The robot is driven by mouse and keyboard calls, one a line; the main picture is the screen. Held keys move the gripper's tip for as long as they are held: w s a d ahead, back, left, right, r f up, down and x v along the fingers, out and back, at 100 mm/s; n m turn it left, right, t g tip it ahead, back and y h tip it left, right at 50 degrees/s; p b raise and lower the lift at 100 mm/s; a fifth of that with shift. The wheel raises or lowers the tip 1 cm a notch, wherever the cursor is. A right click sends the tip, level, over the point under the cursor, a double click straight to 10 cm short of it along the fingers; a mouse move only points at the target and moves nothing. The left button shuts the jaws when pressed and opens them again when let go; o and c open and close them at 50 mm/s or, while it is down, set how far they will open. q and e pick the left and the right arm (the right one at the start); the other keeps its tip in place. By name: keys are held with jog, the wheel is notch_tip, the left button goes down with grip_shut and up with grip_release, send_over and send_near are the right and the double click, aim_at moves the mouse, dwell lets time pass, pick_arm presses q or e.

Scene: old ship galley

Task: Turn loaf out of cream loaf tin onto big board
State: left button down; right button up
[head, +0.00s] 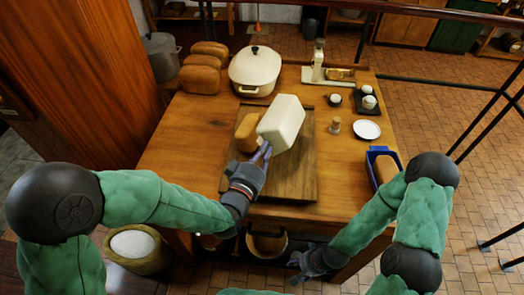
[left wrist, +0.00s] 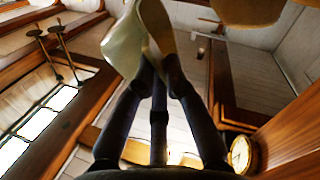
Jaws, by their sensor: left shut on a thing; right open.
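The cream loaf tin (head: 284,118) is tipped over above the big board (head: 290,187), its smooth closed outside facing up. A brown loaf (head: 246,134) shows at the tin's left side, over the board; the tin hides part of it, and I cannot tell whether they touch. My left gripper (head: 264,152) is shut on the tin's near end. In the left wrist view the tin's cream wall (left wrist: 124,45) rises from between the fingers (left wrist: 153,75). My right gripper (head: 300,268) is open and empty, low before the table's front edge.
A lidded cream pot (head: 254,70) and several loaves (head: 200,75) stand at the back left. A scale (head: 318,73), eggs on a dark tray (head: 367,101), a shaker (head: 335,126) and a white plate (head: 366,130) are at right.

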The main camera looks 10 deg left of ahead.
aim_at(276, 132)
pick_arm(q)
jog(key=shift+s+d+r+p, duration=0.1)
jog(key=shift+d+r+p, duration=0.35)
jog(key=shift+r, duration=0.45)
jog(key=shift+s+d+r+p, duration=0.1)
jog(key=shift+d+r+p, duration=0.15)
jog(key=shift+r+p, duration=0.5)
jog(key=shift+s+d+r+p, duration=0.1)
jog(key=shift+d+r+p, duration=0.3)
jog(key=shift+r, duration=0.6)
pick_arm(e)
notch_tip(276, 132, up, 4)
jog(key=shift+f, duration=0.2)
pick_arm(q)
jog(key=shift+f, duration=0.1)
